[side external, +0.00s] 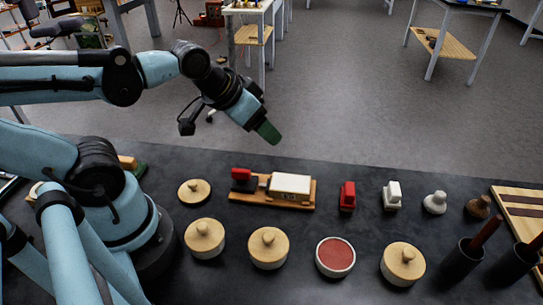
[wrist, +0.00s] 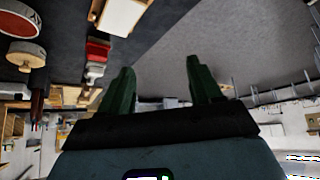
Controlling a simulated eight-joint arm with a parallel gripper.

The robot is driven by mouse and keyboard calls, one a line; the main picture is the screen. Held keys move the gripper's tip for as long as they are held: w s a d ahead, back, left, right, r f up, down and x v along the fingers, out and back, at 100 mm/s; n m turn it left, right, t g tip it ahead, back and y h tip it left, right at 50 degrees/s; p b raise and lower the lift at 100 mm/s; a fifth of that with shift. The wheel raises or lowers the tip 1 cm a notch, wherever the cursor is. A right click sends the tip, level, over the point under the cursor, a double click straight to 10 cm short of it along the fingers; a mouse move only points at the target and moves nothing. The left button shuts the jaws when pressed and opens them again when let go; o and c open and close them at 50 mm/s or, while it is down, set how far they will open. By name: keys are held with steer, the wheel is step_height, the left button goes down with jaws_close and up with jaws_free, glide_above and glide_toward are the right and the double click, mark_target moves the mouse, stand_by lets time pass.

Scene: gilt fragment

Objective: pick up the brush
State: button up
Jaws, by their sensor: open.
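No thing here is plainly a brush. Two dark cups, the left one (side external: 461,262) and the right one (side external: 517,266), stand at the right of the dark table, each with a reddish-brown stick (side external: 485,233) rising from it at a tilt; what lies inside the cups is hidden. My gripper (side external: 267,132) hangs in the air beyond the table's far edge, left of centre, well away from the cups. In the wrist view its two green fingers (wrist: 160,66) stand apart with nothing between them.
Several round wooden-lidded pots (side external: 268,248) and a red-topped round pot (side external: 335,256) line the front. Behind are a wooden tray with a white block (side external: 290,185), a red block (side external: 347,196), a white block (side external: 392,195) and small knobs (side external: 435,203). A striped board (side external: 525,212) lies right.

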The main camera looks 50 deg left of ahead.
steer(key=w+d+r+m+g, duration=0.2)
steer(key=w+d+m, duration=0.1)
steer(key=m, duration=0.4)
steer(key=m+g, duration=0.5)
steer(key=m, duration=1.5)
glide_above(350, 189)
step_height(350, 189, down, 4)
step_height(350, 189, down, 11)
steer(key=shift+f, duration=0.15)
steer(key=shift+c, duration=0.3)
steer(key=c, duration=1.1)
